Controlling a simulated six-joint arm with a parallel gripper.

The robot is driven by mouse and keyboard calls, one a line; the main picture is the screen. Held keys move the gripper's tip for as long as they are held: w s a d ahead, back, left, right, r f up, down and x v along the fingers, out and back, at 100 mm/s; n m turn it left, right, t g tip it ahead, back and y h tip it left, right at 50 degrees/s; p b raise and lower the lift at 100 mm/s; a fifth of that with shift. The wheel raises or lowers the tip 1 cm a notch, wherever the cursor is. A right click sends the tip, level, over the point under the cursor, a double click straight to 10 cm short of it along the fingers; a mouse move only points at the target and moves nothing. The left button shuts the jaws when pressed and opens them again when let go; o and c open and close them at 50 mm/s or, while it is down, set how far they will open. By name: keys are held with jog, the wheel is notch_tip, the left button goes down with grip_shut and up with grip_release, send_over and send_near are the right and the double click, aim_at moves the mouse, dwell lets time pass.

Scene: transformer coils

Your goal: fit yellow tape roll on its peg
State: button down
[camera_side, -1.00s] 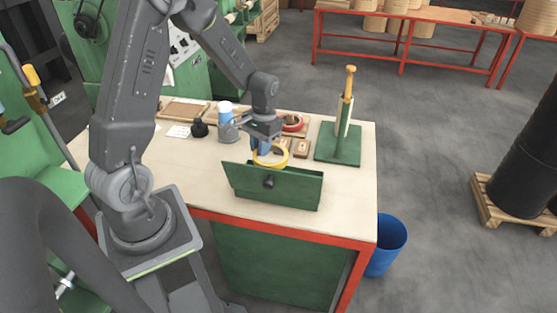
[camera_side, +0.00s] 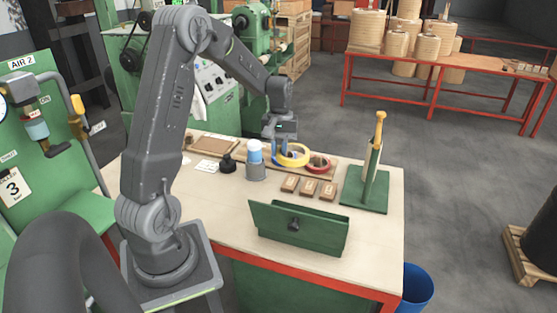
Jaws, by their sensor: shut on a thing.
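The yellow tape roll (camera_side: 292,155) is a ring in my gripper (camera_side: 279,148), which is shut on its left side. The roll appears at the wooden board at the back of the bench, just left of the red tape roll (camera_side: 320,165). I cannot tell whether it touches the board. Blue shows at the jaws, partly behind the ring. A green stand (camera_side: 362,200) with an upright post and a yellow top (camera_side: 378,125) stands at right, apart from the roll. Which peg belongs to the roll is unclear.
Several small wooden blocks (camera_side: 308,187) lie between board and panel. A grey holder with a blue, white-topped bottle (camera_side: 255,152) and a black knobbed item (camera_side: 227,163) stand to the left. The bench top (camera_side: 225,205) is clear at front left.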

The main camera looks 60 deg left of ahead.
jog(key=w+a+n+t+y, duration=0.2)
jog(key=w+a+n, duration=0.1)
jog(key=a+n, duration=2.3)
jog(key=shift+s+d+f+n, duration=0.1)
jog(key=shift+d+f+n, duration=0.25)
jog(key=shift+f, duration=1.35)
jog(key=shift+s+d+f+n, duration=0.1)
jog(key=shift+d+f+n, duration=0.2)
jog(key=shift+f, duration=1.4)
jog(key=shift+d+f+n, duration=0.25)
jog(key=shift+f+n, duration=0.1)
jog(key=shift+f, duration=1.35)
jog(key=shift+f, duration=0.1)
jog(key=shift+f, duration=1.65)
jog(key=shift+f, duration=0.15)
jog(key=shift+f, duration=0.85)
jog(key=c, duration=1.1)
grip_release()
jog(key=shift+r, duration=0.1)
jog(key=shift+o, duration=0.5)
jog(key=shift+a, duration=0.1)
